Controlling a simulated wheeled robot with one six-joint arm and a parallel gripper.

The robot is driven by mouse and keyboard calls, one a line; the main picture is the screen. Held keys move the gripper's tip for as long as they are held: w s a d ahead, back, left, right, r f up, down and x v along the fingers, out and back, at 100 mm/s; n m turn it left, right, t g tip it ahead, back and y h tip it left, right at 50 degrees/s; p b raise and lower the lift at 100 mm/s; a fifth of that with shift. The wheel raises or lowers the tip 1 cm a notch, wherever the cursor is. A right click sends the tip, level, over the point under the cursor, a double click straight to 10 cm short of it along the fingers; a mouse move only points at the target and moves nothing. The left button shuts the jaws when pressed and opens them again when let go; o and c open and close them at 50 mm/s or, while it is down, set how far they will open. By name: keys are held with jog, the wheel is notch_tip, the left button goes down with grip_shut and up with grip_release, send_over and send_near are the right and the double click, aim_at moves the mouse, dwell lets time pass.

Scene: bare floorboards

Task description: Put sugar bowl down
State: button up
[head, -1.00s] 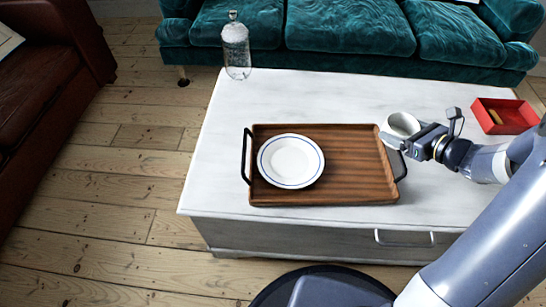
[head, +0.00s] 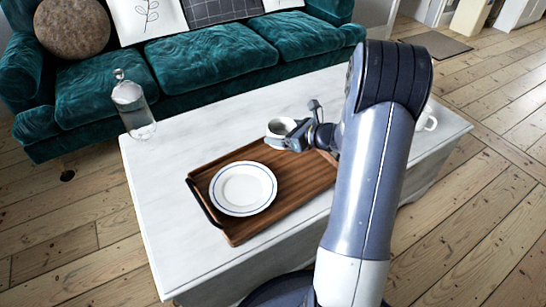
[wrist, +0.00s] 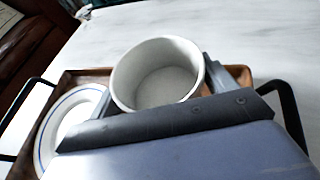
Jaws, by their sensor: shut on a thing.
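The white sugar bowl (head: 277,128) is upright at the back edge of the wooden tray (head: 303,178). My gripper (head: 289,140) is shut on it from the right in the head view. In the wrist view the bowl (wrist: 160,84) is between my two fingers, its inside looking empty. I cannot tell whether its base touches anything. A white plate with a blue rim (head: 243,188) lies on the left part of the tray. My arm hides the tray's right end in the head view.
The tray stands on a white table (head: 165,185). A glass bottle (head: 132,108) stands at its back left corner. A white cup (head: 430,121) shows right of my arm. A teal sofa (head: 205,65) is behind. The table's left side is clear.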

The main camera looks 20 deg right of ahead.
aim_at(282, 153)
jog(key=shift+f+b, duration=0.95)
jog(key=shift+f, duration=1.65)
jog(key=shift+f, duration=0.1)
jog(key=shift+f, duration=0.15)
jog(key=o, duration=1.1)
jog(key=shift+c, duration=0.2)
jog(key=shift+r, duration=0.35)
jog(key=p+v, duration=0.3)
jog(key=v, duration=0.9)
jog(key=shift+f+p, duration=0.15)
jog(key=shift+p, duration=0.2)
